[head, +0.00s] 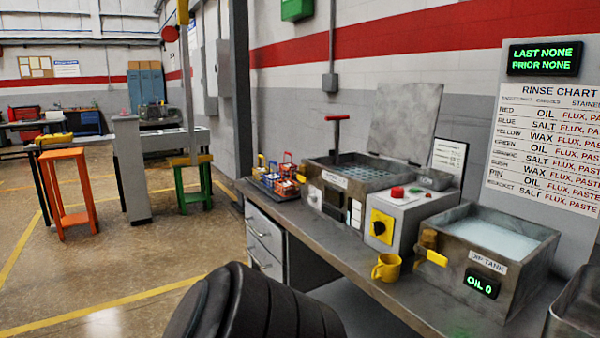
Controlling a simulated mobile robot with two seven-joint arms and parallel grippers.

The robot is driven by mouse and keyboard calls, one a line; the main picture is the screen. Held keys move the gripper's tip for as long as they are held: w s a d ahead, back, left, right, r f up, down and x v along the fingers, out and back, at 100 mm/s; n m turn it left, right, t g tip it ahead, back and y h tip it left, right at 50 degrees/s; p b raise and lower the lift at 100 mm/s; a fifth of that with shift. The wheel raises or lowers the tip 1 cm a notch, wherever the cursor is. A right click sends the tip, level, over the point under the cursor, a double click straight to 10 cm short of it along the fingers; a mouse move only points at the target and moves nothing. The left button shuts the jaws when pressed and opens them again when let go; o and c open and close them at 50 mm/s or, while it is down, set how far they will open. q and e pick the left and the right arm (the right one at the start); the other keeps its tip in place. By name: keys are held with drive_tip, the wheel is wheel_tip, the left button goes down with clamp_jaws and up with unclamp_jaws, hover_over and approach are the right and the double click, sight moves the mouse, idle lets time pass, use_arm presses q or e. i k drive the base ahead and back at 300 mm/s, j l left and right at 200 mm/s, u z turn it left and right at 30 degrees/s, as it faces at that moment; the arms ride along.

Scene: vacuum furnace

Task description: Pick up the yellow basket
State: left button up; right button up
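Several small wire baskets with coloured handles stand close together on a dark tray (262,187) at the far left end of the grey bench. Red, blue and orange parts show among them. A small yellow piece (262,160) shows at the back left of this group and may belong to the yellow basket. It is too small and crowded to tell its shape. Neither of my grippers is in the head view.
On the bench (425,295) stand an open-lidded tank (352,172), a control box (405,205), a yellow mug (386,267) and the dip tank (490,250). A black ribbed shape (255,310) fills the bottom centre. Open floor (130,265) lies to the left.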

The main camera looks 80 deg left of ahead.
sight(257, 174)
drive_tip(key=u, duration=2.9)
drive_tip(key=i+j+u, duration=0.2)
drive_tip(key=i, duration=0.2)
drive_tip(key=i+j+u, duration=0.1)
drive_tip(key=i+u, duration=0.15)
drive_tip(key=i, duration=0.15)
